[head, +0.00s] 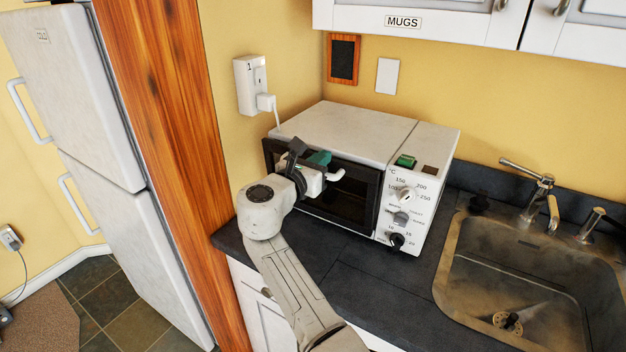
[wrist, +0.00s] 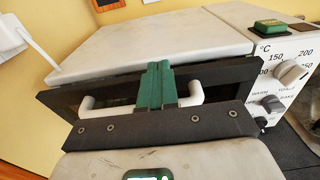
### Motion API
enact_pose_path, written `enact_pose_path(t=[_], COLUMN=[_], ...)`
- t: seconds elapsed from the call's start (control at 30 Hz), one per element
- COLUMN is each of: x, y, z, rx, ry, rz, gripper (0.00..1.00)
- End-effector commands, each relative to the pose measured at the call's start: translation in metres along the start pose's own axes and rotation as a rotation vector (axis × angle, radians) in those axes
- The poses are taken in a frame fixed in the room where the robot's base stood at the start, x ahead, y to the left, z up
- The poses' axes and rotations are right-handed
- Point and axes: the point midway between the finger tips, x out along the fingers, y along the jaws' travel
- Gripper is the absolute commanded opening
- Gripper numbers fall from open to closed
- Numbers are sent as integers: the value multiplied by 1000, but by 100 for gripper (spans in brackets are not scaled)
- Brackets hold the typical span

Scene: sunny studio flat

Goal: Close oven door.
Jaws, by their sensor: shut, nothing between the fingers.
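The white oven (head: 345,132) stands on the dark counter. Its black-framed door (head: 365,186) is upright against the front, shut or very nearly so; I cannot tell if a narrow gap is left. The door frame also shows in the wrist view (wrist: 235,72). A white door handle (head: 337,175) runs across the upper part of the door; its ends show on both sides of my fingers in the wrist view (wrist: 193,93). My gripper (head: 320,158) is at the handle's middle, its green fingers (wrist: 155,84) shut together and empty. They hide that part of the handle; contact is unclear.
The control panel with knobs (head: 402,194) is right of the door. A sink with a tap (head: 541,190) is further right. A wood panel (head: 165,120) and white fridge (head: 75,95) stand left. A plug and socket (head: 250,85) are on the wall. Counter in front is clear.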

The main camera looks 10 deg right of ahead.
Motion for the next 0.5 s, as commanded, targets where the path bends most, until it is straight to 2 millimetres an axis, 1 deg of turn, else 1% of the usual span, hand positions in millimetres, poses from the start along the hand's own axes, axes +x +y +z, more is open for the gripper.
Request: enact_pose_path(t=[0.03,0.2,0.5], x=[6,18,24], y=[0,1,1], z=[2,4,6], rx=[0,1,1], ry=[-1,-1,-1], rz=[-2,1,1], gripper=[0,0,0])
